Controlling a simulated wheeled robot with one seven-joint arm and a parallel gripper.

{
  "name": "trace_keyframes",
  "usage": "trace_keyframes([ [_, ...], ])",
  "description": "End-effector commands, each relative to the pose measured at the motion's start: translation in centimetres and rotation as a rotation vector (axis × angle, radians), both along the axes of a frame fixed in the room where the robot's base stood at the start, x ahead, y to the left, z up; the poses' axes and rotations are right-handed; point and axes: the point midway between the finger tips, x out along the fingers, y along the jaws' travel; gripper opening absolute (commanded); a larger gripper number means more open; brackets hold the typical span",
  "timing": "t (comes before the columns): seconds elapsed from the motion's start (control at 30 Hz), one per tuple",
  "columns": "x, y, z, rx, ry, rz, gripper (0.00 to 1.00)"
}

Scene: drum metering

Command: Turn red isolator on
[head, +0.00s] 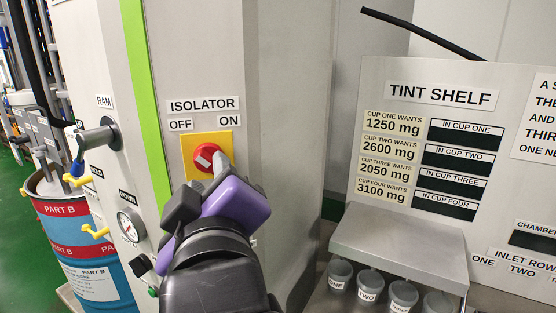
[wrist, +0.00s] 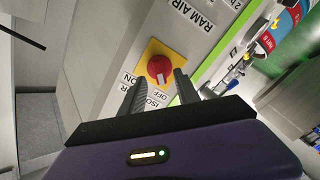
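The red isolator knob (head: 205,156) sits on a yellow square plate (head: 190,143) under the ISOLATOR sign (head: 203,105) with OFF and ON labels. In the wrist view the red knob (wrist: 159,67) shows a white mark on the side nearest the OFF label (wrist: 163,97). My gripper (head: 222,165) reaches up to the knob and hides its right side in the head view. In the wrist view my gripper (wrist: 159,77) is open, its two dark fingers on either side of the knob. I cannot tell whether they touch it.
A blue drum (head: 95,270) stands at the far left. The tint shelf (head: 400,240) with cups is on the right.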

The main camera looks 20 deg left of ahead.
Motion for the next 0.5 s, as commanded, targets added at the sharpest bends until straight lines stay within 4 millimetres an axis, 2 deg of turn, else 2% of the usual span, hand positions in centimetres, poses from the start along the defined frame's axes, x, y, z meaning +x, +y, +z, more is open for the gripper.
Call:
trace_keyframes([
  [0.2,2.1,1.9,0.1,0.000,0.000,0.000,0.38],
  [0.5,2.8,2.4,0.0,0.001,-0.001,0.000,0.38],
])
